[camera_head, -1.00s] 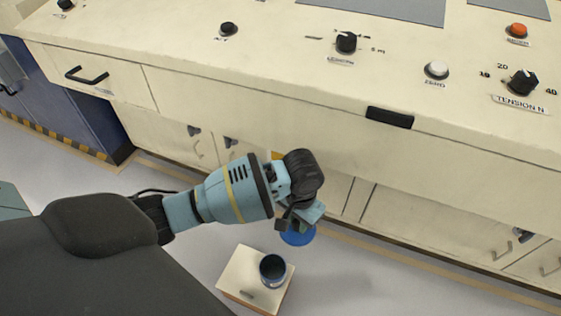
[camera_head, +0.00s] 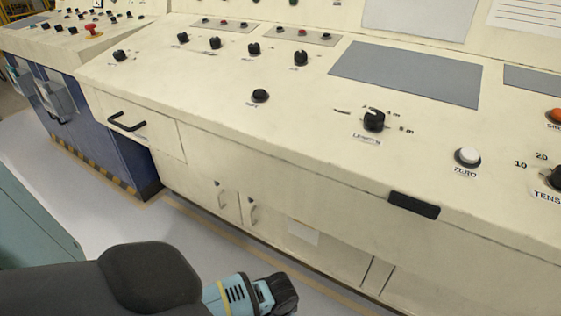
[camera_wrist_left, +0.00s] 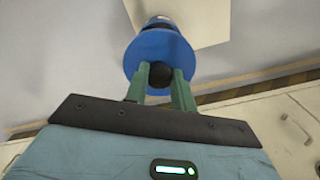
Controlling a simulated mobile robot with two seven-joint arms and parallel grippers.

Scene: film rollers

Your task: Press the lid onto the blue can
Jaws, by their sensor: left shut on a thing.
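In the left wrist view, the lid (camera_wrist_left: 155,48) is a blue disc with a round black knob (camera_wrist_left: 160,76). My left gripper (camera_wrist_left: 160,73) is shut on that knob between its green fingers. The blue can (camera_wrist_left: 160,21) shows just beyond the lid, mostly hidden behind it. I cannot tell whether the lid touches the can. In the head view only part of my left wrist shows at the bottom edge; its fingers, the lid and the can are out of frame. My right gripper is in neither view.
A pale box top (camera_wrist_left: 205,18) lies under the can. A long cream console (camera_head: 300,165) with knobs and drawers spans the head view. A black handle (camera_head: 414,205) juts from its front. Blue cabinets (camera_head: 95,140) stand at left. Grey floor (camera_head: 215,255) is clear before the console.

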